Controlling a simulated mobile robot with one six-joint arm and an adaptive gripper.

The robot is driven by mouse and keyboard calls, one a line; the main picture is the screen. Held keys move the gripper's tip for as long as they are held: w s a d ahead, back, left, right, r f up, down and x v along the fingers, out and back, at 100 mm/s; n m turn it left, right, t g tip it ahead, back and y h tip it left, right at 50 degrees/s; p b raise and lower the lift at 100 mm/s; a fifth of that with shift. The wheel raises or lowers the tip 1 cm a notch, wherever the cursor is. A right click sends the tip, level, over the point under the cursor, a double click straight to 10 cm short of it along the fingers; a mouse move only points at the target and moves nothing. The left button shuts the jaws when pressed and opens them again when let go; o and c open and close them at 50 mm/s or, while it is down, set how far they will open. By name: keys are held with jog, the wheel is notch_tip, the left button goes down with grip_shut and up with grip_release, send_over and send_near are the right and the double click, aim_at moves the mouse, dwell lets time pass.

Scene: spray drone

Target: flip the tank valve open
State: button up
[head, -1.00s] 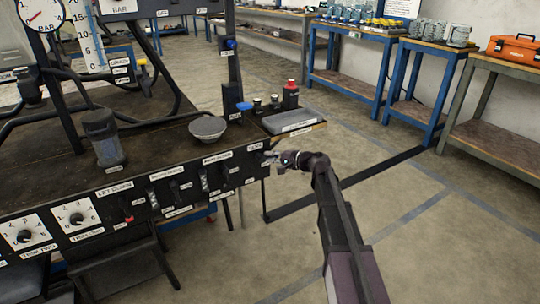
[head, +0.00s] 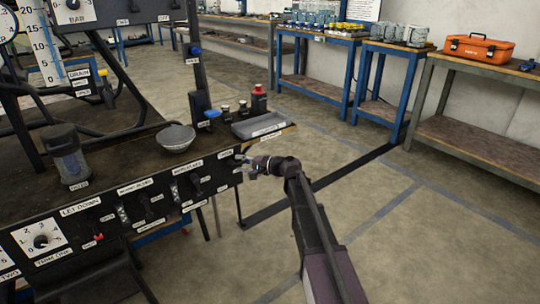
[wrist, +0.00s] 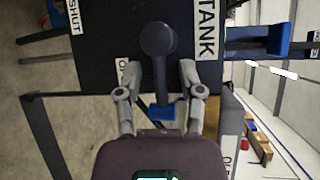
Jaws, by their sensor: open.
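The tank valve (wrist: 158,42) shows in the wrist view as a dark round hub with a lever ending in a blue tip (wrist: 162,112). A TANK label (wrist: 207,30) is beside it and a SHUT label (wrist: 74,17) is at the upper left. Another label by the left finger is partly hidden. My gripper (wrist: 158,80) is open, with one finger on each side of the lever and gaps visible on both sides. In the head view my gripper (head: 245,161) is at the right end of the bench's front panel; the valve cannot be made out there.
The dark bench (head: 120,175) carries a grey bowl (head: 175,138), a clear filter cup (head: 67,155), a tray (head: 258,125) and a blue-handled part (head: 212,114). Switches line its front panel. Open floor (head: 400,240) lies to the right, before blue-legged tables and an orange toolbox (head: 479,47).

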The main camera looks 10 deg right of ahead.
jog(key=shift+f+m+t+y+b, duration=0.3)
jog(key=shift+f+m+y+b, duration=0.45)
jog(key=shift+m+b, duration=0.9)
jog(key=v, duration=1.4)
jog(key=s+a+r+n+g+h+p, duration=0.1)
jog(key=s+r+n+g+h+p, duration=0.2)
jog(key=s+r+p, duration=0.5)
jog(key=s+a+r+n+g+h+p, duration=0.1)
jog(key=s+r+n+g+h+p, duration=0.3)
jog(key=p, duration=2.3)
jog(key=shift+s+a+r+n+h, duration=0.2)
jog(key=shift+s+r+n+h, duration=0.35)
jog(key=shift+s+r+h, duration=2.3)
jog(key=w+r+y, duration=0.1)
jog(key=y, duration=0.1)
jog(key=shift+w+r+y, duration=0.1)
jog(key=shift+r+y, duration=0.2)
jog(key=shift+r, duration=0.1)
jog(key=shift+f, duration=0.1)
